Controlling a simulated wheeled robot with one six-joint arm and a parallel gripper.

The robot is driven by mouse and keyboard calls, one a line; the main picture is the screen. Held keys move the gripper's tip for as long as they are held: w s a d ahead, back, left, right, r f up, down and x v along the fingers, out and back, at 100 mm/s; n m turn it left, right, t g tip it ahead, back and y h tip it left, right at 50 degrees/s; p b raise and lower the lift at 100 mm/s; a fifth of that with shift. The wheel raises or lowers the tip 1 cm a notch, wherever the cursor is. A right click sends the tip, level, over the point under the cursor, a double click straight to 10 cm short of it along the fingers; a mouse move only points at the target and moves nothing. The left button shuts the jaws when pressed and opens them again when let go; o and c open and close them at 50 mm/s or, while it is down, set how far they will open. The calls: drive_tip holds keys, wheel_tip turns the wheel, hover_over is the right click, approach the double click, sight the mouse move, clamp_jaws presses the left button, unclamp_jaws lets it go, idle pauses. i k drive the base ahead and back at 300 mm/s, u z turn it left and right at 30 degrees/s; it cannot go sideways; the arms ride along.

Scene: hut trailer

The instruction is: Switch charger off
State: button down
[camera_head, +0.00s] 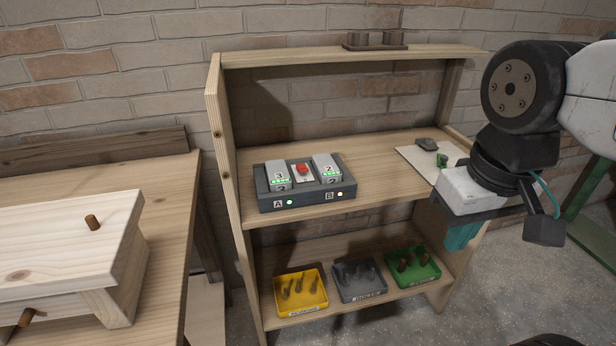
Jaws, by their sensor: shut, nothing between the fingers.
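The charger (315,199) is a dark grey box on the left part of the shelf's middle board. It has two bays marked A and B, each with a light grey battery in it. The left battery (278,176) is marked 3 and the right battery (327,167) is marked 2; both show green bars. A red switch (302,169) sits between them. The lamp by A glows green and the lamp by B glows amber. My gripper (462,238) has teal fingers, points down, and is shut and empty. It is well to the right of the charger, near the shelf's right side.
A white sheet (418,161) with small dark and green parts lies right of the charger. Yellow (301,293), grey (360,282) and green (413,267) trays stand on the lower board. The shelf's left side panel (226,160) rises beside the charger. A wooden workbench (165,225) stands at left.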

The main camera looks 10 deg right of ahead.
sight(302, 168)
drive_tip(key=z, duration=0.55)
drive_tip(key=i, duration=1.1)
drive_tip(key=u, duration=0.15)
